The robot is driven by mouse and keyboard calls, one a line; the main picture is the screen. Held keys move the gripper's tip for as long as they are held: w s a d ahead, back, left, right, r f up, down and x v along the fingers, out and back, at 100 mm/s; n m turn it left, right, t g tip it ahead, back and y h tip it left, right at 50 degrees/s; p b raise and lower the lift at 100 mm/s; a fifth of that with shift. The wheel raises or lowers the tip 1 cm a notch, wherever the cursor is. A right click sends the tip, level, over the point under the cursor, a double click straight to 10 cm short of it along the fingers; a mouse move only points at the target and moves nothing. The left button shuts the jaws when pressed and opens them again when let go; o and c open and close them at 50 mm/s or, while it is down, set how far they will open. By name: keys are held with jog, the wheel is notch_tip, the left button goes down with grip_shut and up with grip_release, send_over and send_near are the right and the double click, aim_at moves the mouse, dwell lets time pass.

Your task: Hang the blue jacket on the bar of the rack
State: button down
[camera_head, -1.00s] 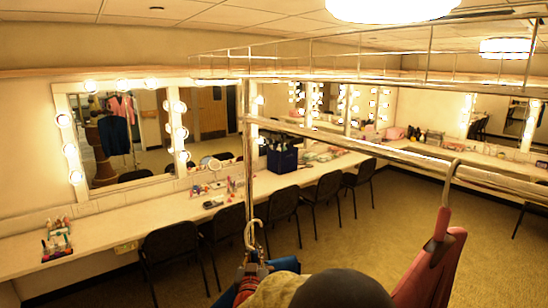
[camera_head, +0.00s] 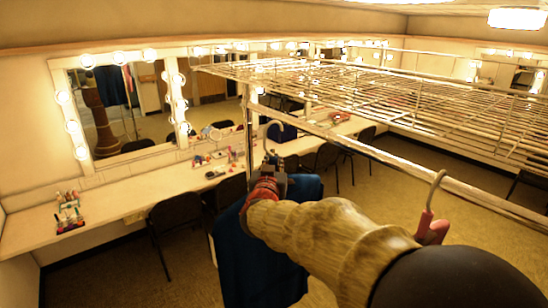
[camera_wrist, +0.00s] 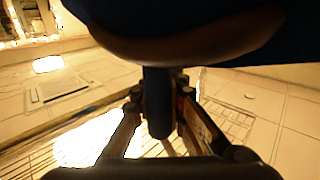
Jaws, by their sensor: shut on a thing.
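The blue jacket (camera_head: 255,265) hangs below my gripper (camera_head: 268,180) in the head view. My gripper is shut on the neck of its hanger. The hanger's pale hook (camera_head: 274,130) stands up above the gripper, close to the left end of the rack's bar (camera_head: 350,145). I cannot tell whether the hook touches the bar. In the wrist view my gripper (camera_wrist: 158,110) closes on a dark stem, with the brown hanger (camera_wrist: 190,38) and dark cloth filling the top. My arm hides part of the jacket.
A pink hanger (camera_head: 432,228) hangs on the bar to the right, its garment mostly hidden by my arm. A wire shelf (camera_head: 400,90) lies above the bar. A long counter (camera_head: 110,215) with lit mirrors and several chairs (camera_head: 180,230) stands behind.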

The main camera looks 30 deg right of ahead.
jog(key=w+d+f+b, duration=0.1)
jog(key=d+f+b, duration=0.2)
jog(key=d+b, duration=0.5)
jog(key=shift+w+d, duration=0.15)
jog(key=shift+d, duration=3.7)
jog(key=shift+f, duration=0.15)
